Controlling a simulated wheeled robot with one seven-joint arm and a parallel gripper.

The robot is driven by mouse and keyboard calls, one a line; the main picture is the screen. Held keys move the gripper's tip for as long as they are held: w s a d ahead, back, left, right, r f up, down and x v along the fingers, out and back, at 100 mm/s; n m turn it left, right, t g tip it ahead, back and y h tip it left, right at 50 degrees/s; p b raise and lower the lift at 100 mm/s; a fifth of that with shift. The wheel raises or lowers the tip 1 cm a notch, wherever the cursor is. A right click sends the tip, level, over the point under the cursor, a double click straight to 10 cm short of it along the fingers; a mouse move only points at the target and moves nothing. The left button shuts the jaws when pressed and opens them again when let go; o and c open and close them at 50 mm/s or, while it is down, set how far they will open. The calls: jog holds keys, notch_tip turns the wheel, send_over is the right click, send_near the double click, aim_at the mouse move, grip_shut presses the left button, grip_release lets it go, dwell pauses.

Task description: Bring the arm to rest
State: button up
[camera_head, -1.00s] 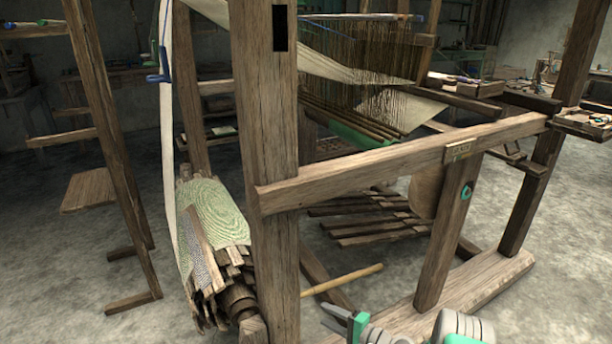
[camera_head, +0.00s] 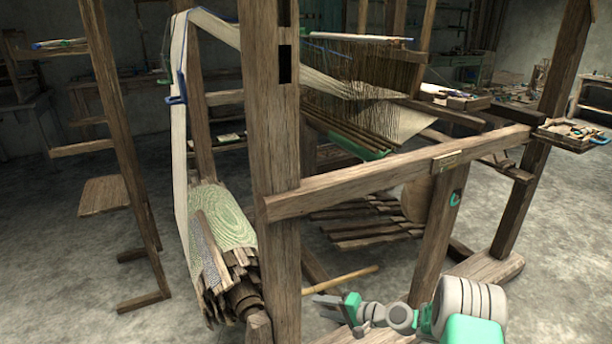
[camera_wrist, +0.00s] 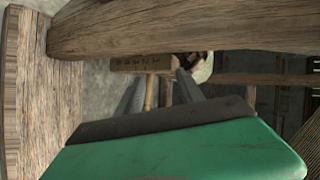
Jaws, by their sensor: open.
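My gripper (camera_head: 327,306) is at the bottom of the head view, in front of the wooden loom's lower frame. It points left and its jaws are open, with nothing seen between them. In the wrist view the two grey fingers of my gripper (camera_wrist: 158,92) stand apart beyond its green housing. A loom beam (camera_wrist: 180,27) crosses the top of that view, with a small lettered plaque (camera_wrist: 140,63) below it. In the head view the slanting front rail (camera_head: 400,172) of the loom is above my arm.
A loom post (camera_head: 271,180) stands left of my gripper, beside a patterned cloth roll (camera_head: 222,217). A wooden stick (camera_head: 340,280) is just behind the gripper. A small tray (camera_head: 565,139) sits at the right. Bare floor (camera_head: 560,270) lies at the right.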

jog(key=s+d+r+n+g+h+p, duration=0.1)
jog(key=s+r+n+h+p, duration=0.45)
jog(key=r, duration=0.85)
jog(key=s+r+m+g+p, duration=0.1)
jog(key=s+r+g+p, duration=0.1)
jog(key=r+p, duration=0.85)
jog(key=s+d+r+h+p, duration=0.3)
jog(key=s+d+r+p, duration=0.1)
jog(key=s+r, duration=0.7)
jog(key=s+d+r+n+g+h+p, duration=0.1)
jog(key=s+d+r+h+p, duration=0.2)
jog(key=s+r+p, duration=0.4)
jog(key=s+d+r, duration=0.1)
jog(key=s+r, duration=0.3)
jog(key=r, duration=0.2)
jog(key=shift+d+r, duration=0.25)
jog(key=shift+r, duration=0.15)
